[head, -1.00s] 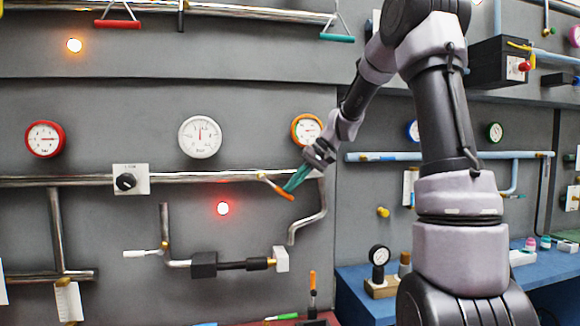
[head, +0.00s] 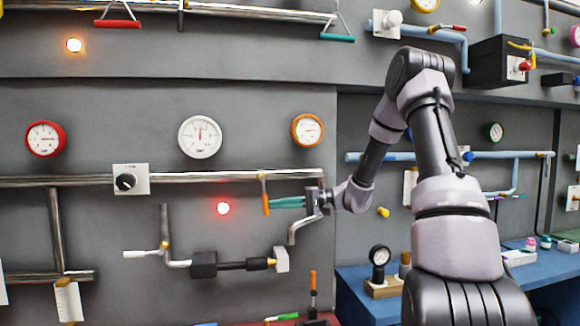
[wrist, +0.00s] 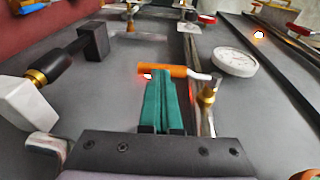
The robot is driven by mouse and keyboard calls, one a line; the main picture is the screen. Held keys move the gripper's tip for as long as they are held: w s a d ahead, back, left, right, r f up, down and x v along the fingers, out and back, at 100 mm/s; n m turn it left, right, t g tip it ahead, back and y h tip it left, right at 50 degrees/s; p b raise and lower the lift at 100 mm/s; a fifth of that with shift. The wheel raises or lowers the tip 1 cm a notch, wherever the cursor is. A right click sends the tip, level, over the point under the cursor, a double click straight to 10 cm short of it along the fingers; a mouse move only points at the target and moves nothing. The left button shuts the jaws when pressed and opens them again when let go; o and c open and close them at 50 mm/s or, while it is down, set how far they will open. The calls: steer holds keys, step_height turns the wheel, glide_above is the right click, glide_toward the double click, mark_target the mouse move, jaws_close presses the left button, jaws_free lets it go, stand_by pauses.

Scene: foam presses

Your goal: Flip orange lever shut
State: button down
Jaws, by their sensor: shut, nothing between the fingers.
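The orange lever (head: 265,196) hangs straight down from its valve on the metal pipe, at a right angle to the pipe. In the wrist view the orange lever (wrist: 176,71) lies across the fingertips, with its brass valve stem (wrist: 207,96) to the right. My gripper (head: 272,203) is shut and empty. Its teal fingers come from the right, and their tips are at the lever's right side near its lower end. In the wrist view the fingers (wrist: 163,80) reach the lever; whether they touch it I cannot tell.
The horizontal pipe (head: 220,178) runs just above the fingers. A bent pipe (head: 293,235) is below my wrist. A black-and-brass pipe piece with a white end block (head: 281,259) sits lower. A red light (head: 223,208) glows to the left, with bare wall around it.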

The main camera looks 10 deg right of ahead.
steer(key=shift+s+a+f, duration=0.1)
steer(key=shift+a, duration=0.4)
stand_by(0.4)
